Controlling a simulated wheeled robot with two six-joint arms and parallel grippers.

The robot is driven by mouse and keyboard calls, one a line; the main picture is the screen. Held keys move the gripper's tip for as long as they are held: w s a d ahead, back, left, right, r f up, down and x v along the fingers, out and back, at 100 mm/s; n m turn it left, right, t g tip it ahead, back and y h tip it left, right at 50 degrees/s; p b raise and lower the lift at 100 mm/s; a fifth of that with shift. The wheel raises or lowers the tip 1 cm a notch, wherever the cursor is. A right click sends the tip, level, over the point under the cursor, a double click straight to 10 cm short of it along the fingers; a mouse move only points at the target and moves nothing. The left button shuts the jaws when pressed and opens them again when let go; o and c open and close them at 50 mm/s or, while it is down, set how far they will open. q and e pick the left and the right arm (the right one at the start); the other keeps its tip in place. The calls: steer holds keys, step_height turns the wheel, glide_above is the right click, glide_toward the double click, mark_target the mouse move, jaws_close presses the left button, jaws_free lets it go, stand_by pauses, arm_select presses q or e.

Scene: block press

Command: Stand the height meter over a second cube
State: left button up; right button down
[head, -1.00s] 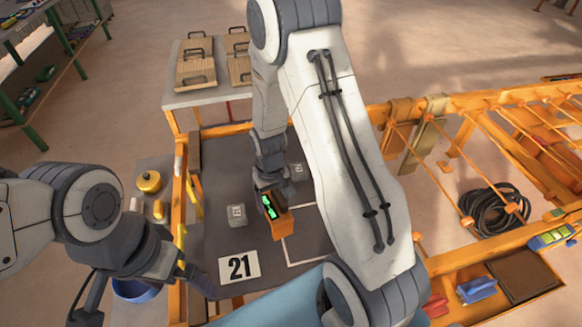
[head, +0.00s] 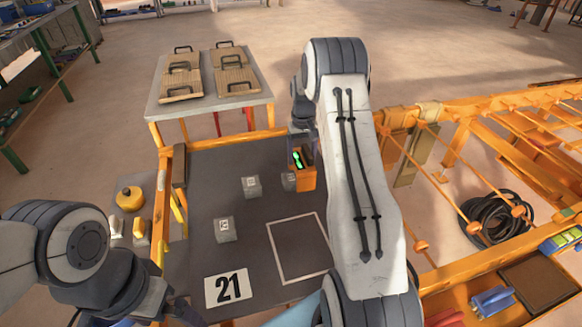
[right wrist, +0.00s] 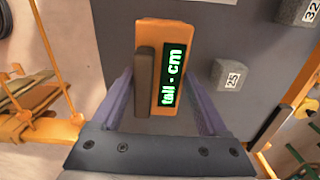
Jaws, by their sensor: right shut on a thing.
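The orange height meter (head: 306,178) has a green-lit display and hangs from my right gripper (head: 301,140) over the back right of the dark table. In the right wrist view the meter (right wrist: 153,45) sits between the fingers of the gripper (right wrist: 163,98), and its display reads "tall - cm". One grey cube (head: 289,182) is right beside the meter, partly hidden by it. Two more grey cubes stand to the left, one middle (head: 251,187) and one nearer (head: 224,230). The right wrist view shows cubes marked 25 (right wrist: 230,75) and 32 (right wrist: 296,11). My left gripper (head: 183,312) is low at left, its jaws unclear.
A side table with wooden boards (head: 205,108) stands behind. A yellow weight (head: 130,198) is at left.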

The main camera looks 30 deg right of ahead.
steer(key=w+f, duration=0.1)
steer(key=w+a, duration=0.1)
steer(key=w, duration=0.1)
steer(key=w+f, duration=0.1)
steer(key=shift+w+a+f, duration=0.15)
steer(key=shift+w+f, duration=0.1)
steer(key=shift+f, duration=0.1)
step_height(320, 180, down, 4)
steer(key=shift+r+p, duration=0.25)
steer(key=shift+p, duration=0.3)
steer(key=shift+f, duration=0.25)
steer(key=shift+f, duration=0.1)
jaws_free()
steer(key=shift+f, duration=0.1)
step_height(320, 180, up, 12)
steer(key=shift+r+b, duration=0.2)
steer(key=shift+b, duration=0.4)
